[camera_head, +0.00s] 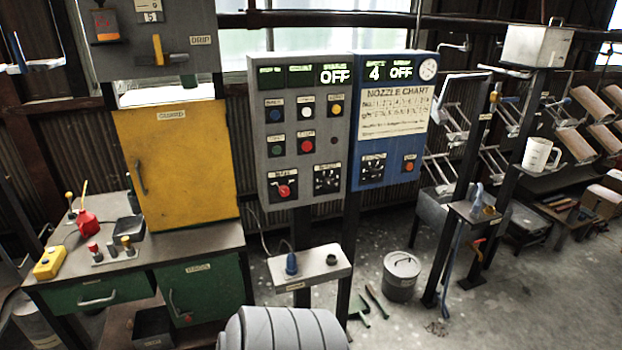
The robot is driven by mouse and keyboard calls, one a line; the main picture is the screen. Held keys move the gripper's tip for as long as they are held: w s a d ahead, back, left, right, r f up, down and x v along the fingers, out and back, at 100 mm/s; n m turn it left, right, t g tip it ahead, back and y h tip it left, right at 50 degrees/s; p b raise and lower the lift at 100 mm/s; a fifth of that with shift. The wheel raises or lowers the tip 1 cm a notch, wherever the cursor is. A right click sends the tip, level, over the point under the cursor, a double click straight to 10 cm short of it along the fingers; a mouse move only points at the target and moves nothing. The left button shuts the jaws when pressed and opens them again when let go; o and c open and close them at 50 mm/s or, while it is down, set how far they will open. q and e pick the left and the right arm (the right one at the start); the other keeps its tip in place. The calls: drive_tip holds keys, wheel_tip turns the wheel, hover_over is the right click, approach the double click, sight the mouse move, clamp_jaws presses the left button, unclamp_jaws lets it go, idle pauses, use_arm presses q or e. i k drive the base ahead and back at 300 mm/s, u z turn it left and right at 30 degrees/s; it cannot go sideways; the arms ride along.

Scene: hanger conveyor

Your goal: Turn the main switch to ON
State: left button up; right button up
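A grey control panel (268,150) stands upright in the middle of the view. A red rotary knob (284,190) on a dark square plate sits at its lower left, under a small label too blurred to read surely; it looks like the main switch. The exact angle of its handle is hard to tell. The lit display (334,74) at the panel's top right reads OFF. Neither of my grippers is in view, and nothing touches or covers the knob.
A blue nozzle panel (394,135) adjoins on the right; one display there also reads OFF. A small stand (310,272) with a blue plug is below the panel. A yellow cabinet door (180,150) and workbench (150,250) are left. A lidded bucket (401,277) stands on the floor.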

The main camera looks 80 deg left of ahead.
sight(284, 190)
drive_tip(key=u, duration=0.35)
drive_tip(key=i, duration=0.95)
drive_tip(key=u, duration=1.55)
drive_tip(key=i, duration=0.8)
drive_tip(key=u, duration=0.7)
